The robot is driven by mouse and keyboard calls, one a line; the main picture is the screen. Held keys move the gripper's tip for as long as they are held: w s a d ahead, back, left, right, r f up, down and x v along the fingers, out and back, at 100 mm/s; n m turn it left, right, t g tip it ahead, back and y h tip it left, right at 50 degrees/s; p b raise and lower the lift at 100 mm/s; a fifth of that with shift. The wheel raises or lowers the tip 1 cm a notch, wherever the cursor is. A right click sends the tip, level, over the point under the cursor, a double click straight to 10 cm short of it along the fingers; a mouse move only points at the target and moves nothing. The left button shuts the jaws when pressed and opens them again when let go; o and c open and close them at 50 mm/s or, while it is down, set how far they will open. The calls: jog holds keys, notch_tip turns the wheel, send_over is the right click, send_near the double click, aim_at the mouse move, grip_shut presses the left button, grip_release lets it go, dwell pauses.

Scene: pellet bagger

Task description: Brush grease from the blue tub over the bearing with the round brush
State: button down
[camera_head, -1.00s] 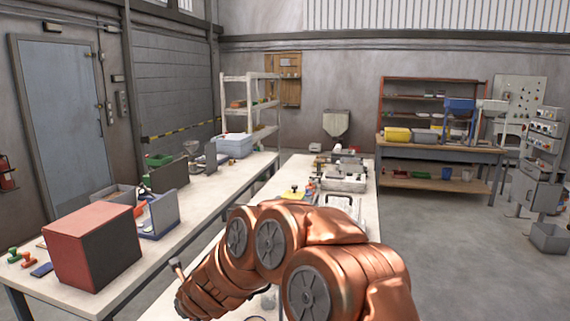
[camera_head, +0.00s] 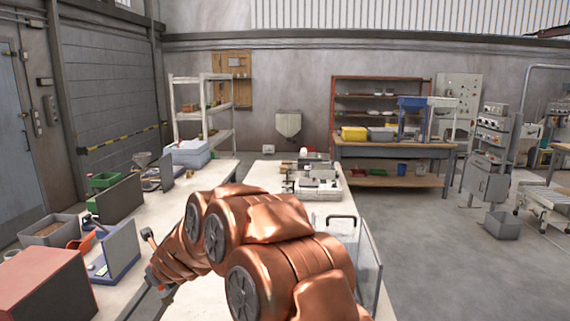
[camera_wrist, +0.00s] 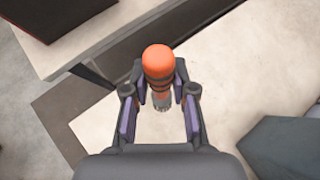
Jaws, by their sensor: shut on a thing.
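My gripper (camera_wrist: 158,104) is shut on an orange-topped round tool with dark bands (camera_wrist: 158,62), which looks like the round brush. It stands between the fingers with its orange end toward the wrist camera; its far end looks grey and bristly but is too small to be sure. In the head view my copper arm hides much of the near table and most of the gripper. I cannot make out the bearing or a blue grease tub in either view.
A red and black box (camera_head: 42,285) stands on the left bench, beside a blue-grey bookend-like stand (camera_head: 120,248) and a grey bin (camera_head: 48,230). A clear panel (camera_head: 368,268) stands right of my arm. Open floor lies to the right.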

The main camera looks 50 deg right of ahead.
jog(key=d+r+m+t+p, duration=0.1)
jog(key=d+r, duration=0.5)
jog(key=d, duration=0.3)
jog(key=d+r, duration=0.7)
jog(key=d, duration=0.2)
jog(key=s+d+r+m+t+h+p, duration=0.1)
jog(key=s+d+r, duration=0.5)
jog(key=d, duration=0.3)
jog(key=s+d+r+m+t+p, duration=0.1)
jog(key=s+d+r, duration=0.55)
jog(key=d, duration=0.35)
jog(key=f+b, duration=0.1)
jog(key=b, duration=0.1)
jog(key=f+b, duration=0.4)
jog(key=shift+s+a+f+b, duration=0.2)
jog(key=shift+a+b, duration=0.05)
jog(key=shift+b, duration=0.05)
jog(key=shift+w, duration=0.1)
